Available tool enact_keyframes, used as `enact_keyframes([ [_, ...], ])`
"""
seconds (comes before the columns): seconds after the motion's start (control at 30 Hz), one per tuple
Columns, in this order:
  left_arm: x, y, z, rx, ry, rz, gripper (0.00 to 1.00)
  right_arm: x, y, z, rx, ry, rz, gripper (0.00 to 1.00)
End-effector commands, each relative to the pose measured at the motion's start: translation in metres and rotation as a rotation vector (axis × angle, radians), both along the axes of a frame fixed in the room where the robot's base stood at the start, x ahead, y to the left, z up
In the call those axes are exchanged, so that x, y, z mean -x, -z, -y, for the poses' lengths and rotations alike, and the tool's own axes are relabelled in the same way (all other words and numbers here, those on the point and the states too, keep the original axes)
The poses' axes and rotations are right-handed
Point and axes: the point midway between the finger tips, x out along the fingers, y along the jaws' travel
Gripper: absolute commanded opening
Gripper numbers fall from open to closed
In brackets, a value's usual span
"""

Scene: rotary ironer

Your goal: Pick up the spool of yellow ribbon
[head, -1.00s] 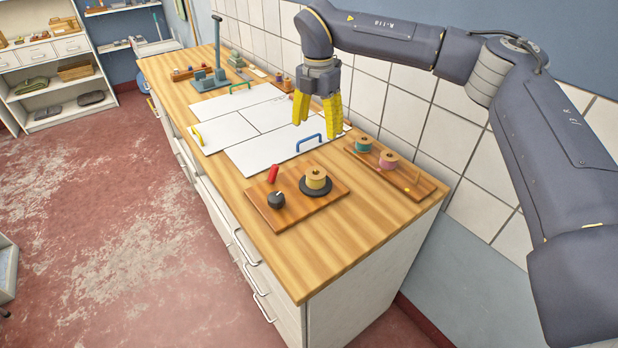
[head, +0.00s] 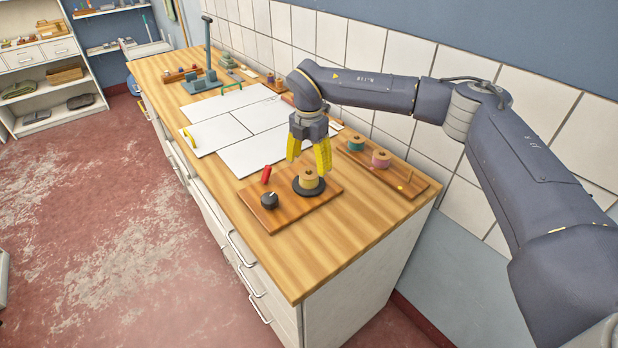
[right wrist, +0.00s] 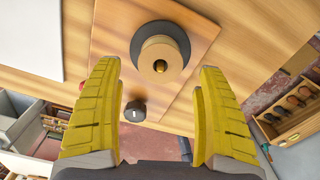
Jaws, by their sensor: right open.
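The spool of yellow ribbon (head: 309,180) stands upright on a dark round base on a wooden board (head: 328,202) near the front of the counter. It also shows in the right wrist view (right wrist: 160,60), at the top centre, beyond the fingertips. My right gripper (head: 309,166) has yellow fingers that are open, pointing down, above and just behind the spool in the head view. In the right wrist view nothing is between the fingers (right wrist: 153,75). My left gripper is not in view.
On the same board are a black knob (head: 269,201) and a red handle (head: 266,175). A second board (head: 408,181) to the right holds a teal spool (head: 356,144) and a pink spool (head: 381,159). White panels (head: 235,125) lie behind. The counter's front right is bare.

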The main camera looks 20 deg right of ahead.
Motion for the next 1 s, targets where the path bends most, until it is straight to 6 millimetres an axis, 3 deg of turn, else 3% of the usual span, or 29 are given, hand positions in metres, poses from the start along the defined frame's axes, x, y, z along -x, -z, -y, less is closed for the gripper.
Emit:
enact_keyframes([
  [0.5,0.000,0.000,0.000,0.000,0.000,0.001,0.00,0.004,0.050,-0.003,0.000,0.000,-0.003,0.74],
  [0.77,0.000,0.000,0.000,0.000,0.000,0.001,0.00,0.003,0.051,-0.003,0.000,0.000,-0.001,0.75],
  [1.0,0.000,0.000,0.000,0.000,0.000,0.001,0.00,0.004,0.051,-0.003,0.000,0.000,-0.001,0.47],
])
